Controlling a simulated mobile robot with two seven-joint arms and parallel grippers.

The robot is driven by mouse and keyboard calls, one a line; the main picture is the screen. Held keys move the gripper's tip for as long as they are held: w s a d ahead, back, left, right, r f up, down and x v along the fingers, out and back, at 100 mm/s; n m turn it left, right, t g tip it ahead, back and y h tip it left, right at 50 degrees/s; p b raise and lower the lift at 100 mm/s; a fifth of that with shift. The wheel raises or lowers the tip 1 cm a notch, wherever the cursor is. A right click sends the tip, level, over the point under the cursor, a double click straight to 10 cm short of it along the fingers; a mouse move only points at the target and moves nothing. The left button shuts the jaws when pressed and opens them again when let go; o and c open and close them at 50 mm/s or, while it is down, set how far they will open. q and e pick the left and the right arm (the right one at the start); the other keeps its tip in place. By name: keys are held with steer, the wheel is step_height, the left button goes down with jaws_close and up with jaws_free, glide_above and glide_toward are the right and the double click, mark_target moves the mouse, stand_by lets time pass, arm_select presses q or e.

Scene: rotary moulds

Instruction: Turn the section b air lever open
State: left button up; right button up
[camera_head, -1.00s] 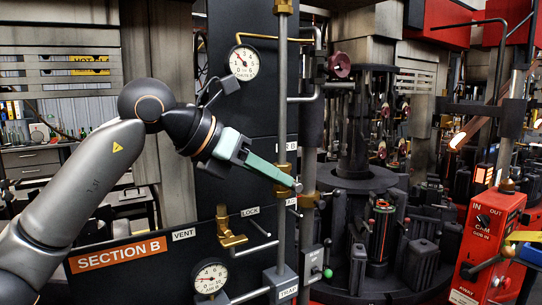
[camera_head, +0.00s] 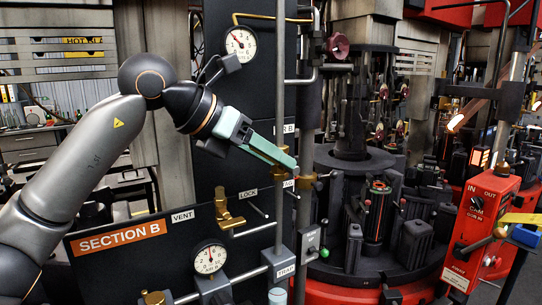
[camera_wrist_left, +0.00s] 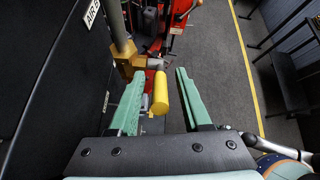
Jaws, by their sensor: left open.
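My left gripper (camera_head: 290,160) reaches in from the left, its pale green fingers pointing right and slightly down at the section B panel. In the left wrist view, the same gripper (camera_wrist_left: 158,90) is open. The yellow air lever (camera_wrist_left: 160,93) shows in the gap between its fingers, nearer the left one; I cannot tell whether they touch. The lever joins a brass valve (camera_wrist_left: 128,60) on a vertical pipe, beside a partly hidden AIR B label (camera_wrist_left: 91,12). In the head view the fingers cover most of the lever. My right gripper is not in view.
The panel carries an orange SECTION B sign (camera_head: 115,238), an upper gauge (camera_head: 240,43), a lower gauge (camera_head: 209,258) and a brass fitting (camera_head: 226,213) near the LOCK label. Vertical pipes stand close to the fingers. A red control box (camera_head: 487,222) stands at the right.

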arm_select(q)
steer(key=shift+a, duration=0.1)
steer(key=shift+s+a+r, duration=0.2)
steer(key=shift+a, duration=0.05)
steer(key=b+v, duration=0.2)
steer(key=v, duration=0.9)
steer(key=shift+s+a+r, duration=0.15)
steer(key=shift+a+r, duration=0.05)
steer(key=shift+r, duration=0.05)
